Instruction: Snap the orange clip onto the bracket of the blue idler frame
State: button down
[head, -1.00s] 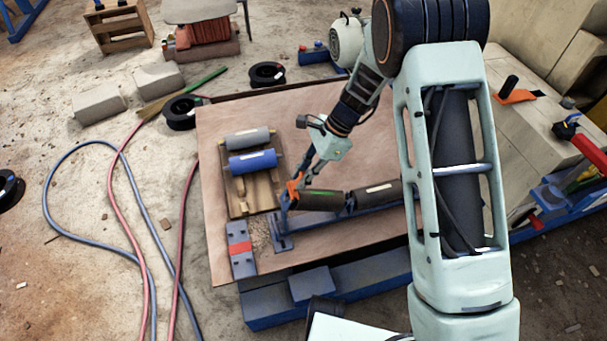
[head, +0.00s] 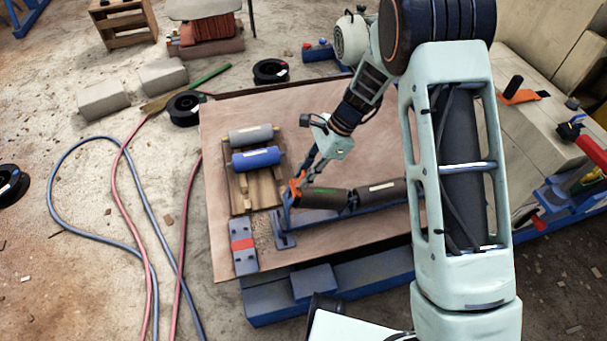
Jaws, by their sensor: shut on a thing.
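The blue idler frame (head: 330,222) lies on the brown board, with dark rollers (head: 378,193) in it. Its left end has an upright blue bracket (head: 288,218). The orange clip (head: 297,187) is at the top of that bracket. My gripper (head: 300,181) points down and to the left and is shut on the clip. The clip seems to touch the bracket top, but I cannot tell whether it is seated around it. The fingertips are small in this view and partly merge with the clip.
A wooden rack (head: 238,199) holds a grey roller (head: 251,135) and a blue roller (head: 256,157), left of the frame. A grey-blue block with a red band (head: 243,258) lies at the board's (head: 340,112) front left. Hoses (head: 178,250) run over the floor at left.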

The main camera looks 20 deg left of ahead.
jog(key=shift+w+d+r, duration=0.15)
jog(key=shift+d+r, duration=0.1)
jog(key=shift+r, duration=0.25)
jog(key=shift+p, duration=0.7)
dwell(1.1)
jog(key=shift+b+x, duration=0.55)
jog(key=shift+x, duration=0.55)
jog(key=c, duration=1.7)
grip_release()
jog(key=shift+c, duration=0.2)
jog(key=v, duration=1.2)
